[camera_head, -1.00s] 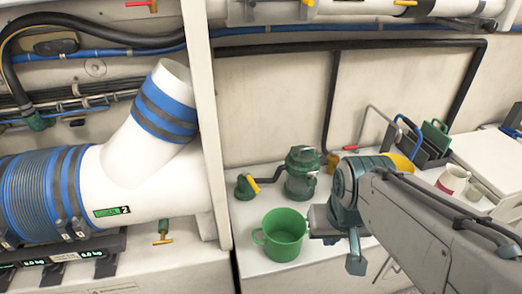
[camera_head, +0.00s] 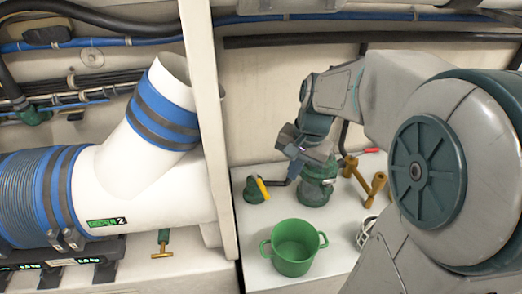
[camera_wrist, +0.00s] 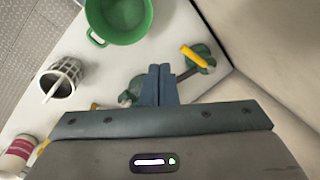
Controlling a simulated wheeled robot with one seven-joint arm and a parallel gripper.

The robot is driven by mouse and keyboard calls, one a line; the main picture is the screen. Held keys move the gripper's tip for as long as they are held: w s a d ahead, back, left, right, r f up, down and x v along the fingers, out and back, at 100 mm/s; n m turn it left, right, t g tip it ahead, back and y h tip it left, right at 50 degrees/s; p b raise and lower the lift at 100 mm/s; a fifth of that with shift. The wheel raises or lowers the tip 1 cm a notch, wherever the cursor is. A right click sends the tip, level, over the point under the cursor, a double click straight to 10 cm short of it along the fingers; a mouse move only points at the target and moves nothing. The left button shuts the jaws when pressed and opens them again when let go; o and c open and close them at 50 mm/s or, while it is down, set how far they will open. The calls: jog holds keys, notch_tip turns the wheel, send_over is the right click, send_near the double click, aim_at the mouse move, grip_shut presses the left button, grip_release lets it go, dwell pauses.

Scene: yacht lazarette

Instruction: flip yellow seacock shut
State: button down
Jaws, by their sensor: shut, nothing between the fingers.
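The yellow seacock is a small dark green valve body (camera_head: 250,190) with a yellow lever (camera_head: 263,188), on the white counter near the left post. In the wrist view its yellow lever (camera_wrist: 194,56) lies slantwise over the green body (camera_wrist: 204,50), just right of my fingertips. My gripper (camera_head: 291,178) is shut and empty, to the right of the seacock and in front of the green pump-like unit (camera_head: 317,191). In the wrist view my closed fingers (camera_wrist: 159,69) point toward the counter and appear apart from the lever.
A green two-handled pot (camera_head: 293,268) stands on the counter in front of the seacock. Brass fittings (camera_head: 376,187) and a white basket-like strainer (camera_head: 364,232) are to the right. A white post (camera_head: 212,120) and wall close off the left and back.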

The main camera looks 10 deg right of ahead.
aim_at(261, 186)
jog(key=w+d+f+m+g+y, duration=0.1)
jog(key=w+d+f+m, duration=0.1)
jog(key=w+f+m, duration=0.3)
jog(key=w+d+f+m+g, duration=0.1)
jog(key=w+d+m, duration=0.15)
jog(key=w, duration=0.45)
jog(key=a+f+p, duration=0.1)
jog(key=a+f, duration=0.5)
jog(key=f, duration=0.5)
jog(key=shift+s+a+f+m+y, duration=0.2)
jog(key=shift+a+m+y, duration=0.1)
jog(key=shift+m, duration=0.15)
jog(key=shift+d, duration=0.1)
